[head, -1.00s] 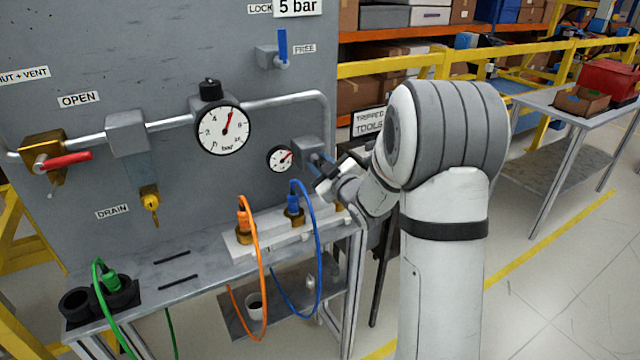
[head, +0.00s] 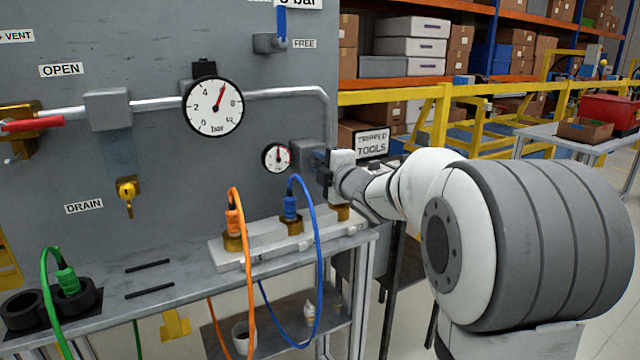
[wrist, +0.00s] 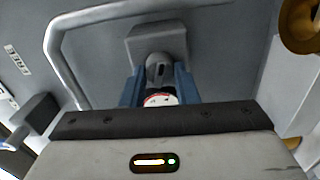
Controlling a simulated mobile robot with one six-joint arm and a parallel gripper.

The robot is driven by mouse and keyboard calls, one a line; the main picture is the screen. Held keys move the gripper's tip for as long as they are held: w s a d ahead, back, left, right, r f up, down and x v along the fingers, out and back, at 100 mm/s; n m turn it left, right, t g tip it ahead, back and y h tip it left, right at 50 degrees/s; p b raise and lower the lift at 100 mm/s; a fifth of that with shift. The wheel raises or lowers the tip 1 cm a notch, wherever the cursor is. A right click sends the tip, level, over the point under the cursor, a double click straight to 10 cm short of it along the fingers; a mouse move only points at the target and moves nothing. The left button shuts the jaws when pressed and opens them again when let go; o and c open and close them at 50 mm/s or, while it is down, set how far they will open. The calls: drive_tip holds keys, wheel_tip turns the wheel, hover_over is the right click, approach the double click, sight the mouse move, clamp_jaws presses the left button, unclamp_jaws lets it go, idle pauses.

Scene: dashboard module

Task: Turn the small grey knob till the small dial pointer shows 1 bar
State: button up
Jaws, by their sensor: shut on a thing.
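The small dial (head: 277,157) is on the grey panel in the head view, white-faced with a red pointer standing about straight up; its numbers are too small to read. My gripper (head: 323,162) is at the grey block (head: 304,153) just right of the dial. In the wrist view, the small grey knob (wrist: 160,68) sits between the two blue fingers of my gripper (wrist: 160,82), which are shut on it. In the head view the knob is hidden by the gripper. The dial (wrist: 160,99) shows only partly behind the gripper body in the wrist view.
The large dial (head: 213,107) is left of and above the small one. A blue lever (head: 282,22) is above. Below, orange (head: 249,270) and blue (head: 316,235) hoses loop from a white manifold (head: 222,253). A pipe (head: 290,93) bends down beside the knob's block.

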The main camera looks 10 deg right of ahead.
drive_tip(key=n+b, duration=0.4)
drive_tip(key=b, duration=0.1)
drive_tip(key=shift+f+n, duration=0.3)
drive_tip(key=shift+f, duration=0.05)
drive_tip(key=n+b, duration=0.4)
drive_tip(key=shift+r+n, duration=0.15)
drive_tip(key=shift+n, duration=0.15)
drive_tip(key=o, duration=1)
drive_tip(key=shift+c, duration=0.2)
drive_tip(key=shift+r, duration=0.1)
drive_tip(key=p+v, duration=0.1)
drive_tip(key=v, duration=0.6)
drive_tip(key=shift+s, duration=0.35)
